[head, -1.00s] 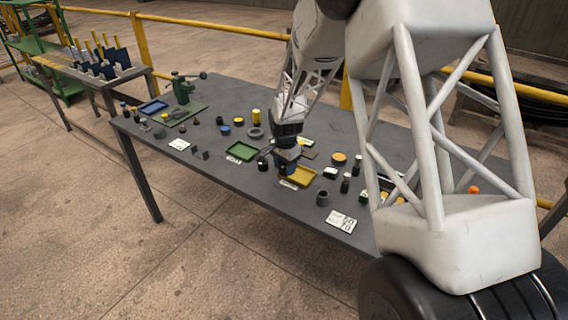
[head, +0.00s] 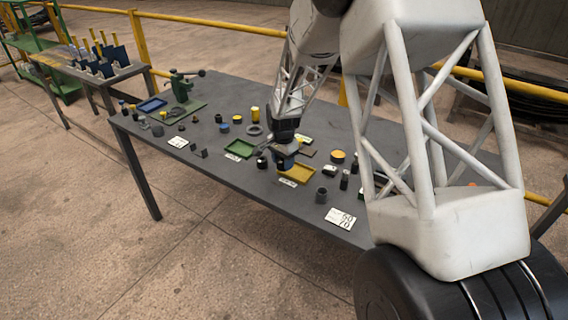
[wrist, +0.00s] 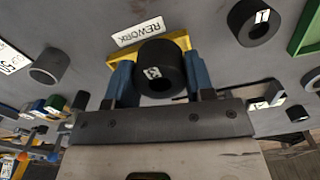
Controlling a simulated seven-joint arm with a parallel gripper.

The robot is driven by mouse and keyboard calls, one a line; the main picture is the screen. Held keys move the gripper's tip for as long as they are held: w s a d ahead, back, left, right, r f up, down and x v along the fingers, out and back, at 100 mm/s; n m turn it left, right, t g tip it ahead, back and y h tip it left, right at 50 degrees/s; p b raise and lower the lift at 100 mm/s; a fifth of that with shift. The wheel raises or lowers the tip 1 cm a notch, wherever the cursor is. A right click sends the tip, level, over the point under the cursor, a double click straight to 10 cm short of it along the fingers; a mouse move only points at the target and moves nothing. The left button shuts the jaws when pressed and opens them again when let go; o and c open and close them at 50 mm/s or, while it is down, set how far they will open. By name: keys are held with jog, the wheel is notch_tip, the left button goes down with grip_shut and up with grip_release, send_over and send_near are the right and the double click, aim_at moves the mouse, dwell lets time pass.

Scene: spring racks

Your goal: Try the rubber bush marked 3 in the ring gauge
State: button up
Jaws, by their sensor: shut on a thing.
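The rubber bush marked 3 (wrist: 158,72) is a short black cylinder with a white label. My gripper (wrist: 160,82) is shut on it, with one blue finger on each side. In the head view my gripper (head: 284,162) is over the table beside the yellow tray, and the bush is small and dark there. In the wrist view the bush appears in front of the yellow tray (wrist: 184,42), whose label reads REWORK. A grey hollow cylinder (wrist: 46,68), also in the head view (head: 322,194), may be the ring gauge; I cannot tell for sure.
A black bush marked 1 (wrist: 252,22) stands near the tray. A green tray (head: 238,149) lies to the left, with a dark flat ring (head: 254,130) behind it. A card (head: 341,217) lies at the table's front edge. Several small parts stand right of the yellow tray.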

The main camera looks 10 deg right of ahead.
jog(key=w, duration=0.5)
jog(key=w+a+r, duration=0.1)
jog(key=w, duration=0.4)
jog(key=w+a, duration=0.1)
jog(key=w, duration=0.4)
jog(key=shift+w+a+r, duration=0.1)
jog(key=shift+a+r, duration=0.1)
jog(key=shift+r, duration=0.15)
jog(key=w+a, duration=0.1)
jog(key=w, duration=0.4)
jog(key=w+a, duration=0.1)
jog(key=w, duration=0.5)
jog(key=w+a, duration=0.2)
jog(key=w, duration=0.4)
jog(key=shift+f, duration=0.15)
jog(key=shift+f, duration=0.15)
jog(key=shift+f, duration=2.1)
jog(key=shift+f, duration=0.3)
dwell(0.5)
jog(key=o, duration=1)
jog(key=shift+r, duration=0.15)
notch_tip(320, 180, up, 8)
jog(key=shift+f, duration=0.2)
